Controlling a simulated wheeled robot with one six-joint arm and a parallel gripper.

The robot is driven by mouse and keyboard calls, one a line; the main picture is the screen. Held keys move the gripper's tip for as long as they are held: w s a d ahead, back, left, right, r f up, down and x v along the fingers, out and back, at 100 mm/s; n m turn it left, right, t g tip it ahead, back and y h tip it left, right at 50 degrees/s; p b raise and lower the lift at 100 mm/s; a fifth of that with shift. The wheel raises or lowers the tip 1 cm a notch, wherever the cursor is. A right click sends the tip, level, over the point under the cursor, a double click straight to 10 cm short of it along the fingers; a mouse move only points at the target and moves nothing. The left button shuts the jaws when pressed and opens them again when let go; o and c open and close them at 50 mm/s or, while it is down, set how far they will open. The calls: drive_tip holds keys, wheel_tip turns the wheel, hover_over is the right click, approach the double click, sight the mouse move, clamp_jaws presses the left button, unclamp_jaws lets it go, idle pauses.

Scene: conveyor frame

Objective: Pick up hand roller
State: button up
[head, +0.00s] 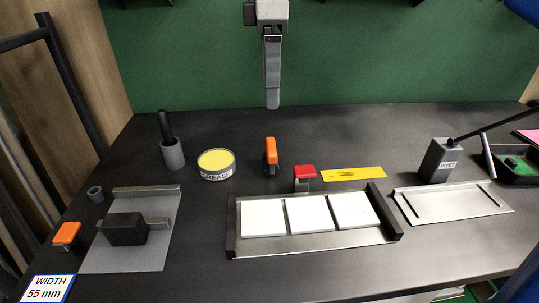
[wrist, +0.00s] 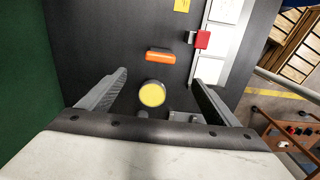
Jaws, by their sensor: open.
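No item is labelled as the hand roller. An orange-topped tool with a dark body (head: 270,151) stands mid-table and may be it; it also shows in the wrist view (wrist: 160,56). A red-topped tool with a grey lower part (head: 304,172) stands to its right, also in the wrist view (wrist: 202,39). Another orange-topped tool (head: 66,234) is at the far left. My gripper (head: 272,104) hangs above the table's back edge, pointing down, apart from everything. In the wrist view my gripper (wrist: 160,77) is open and empty, its fingers wide apart.
A yellow grease tin (head: 216,161) and a grey cup (head: 172,155) with a dark rod stand left of centre. A metal tray (head: 312,246) with white tiles lies in front. A dark block (head: 125,230) sits left. A grey holder (head: 440,162) and green-floored tray (head: 515,166) are right.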

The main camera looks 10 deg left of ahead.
sight(271, 145)
drive_tip(key=f, duration=1.5)
drive_tip(key=shift+d+f, duration=0.2)
drive_tip(key=shift+f, duration=0.2)
drive_tip(key=shift+c, duration=0.6)
drive_tip(key=c, duration=1.1)
drive_tip(key=shift+o, duration=0.2)
wheel_tip(271, 145, up, 10)
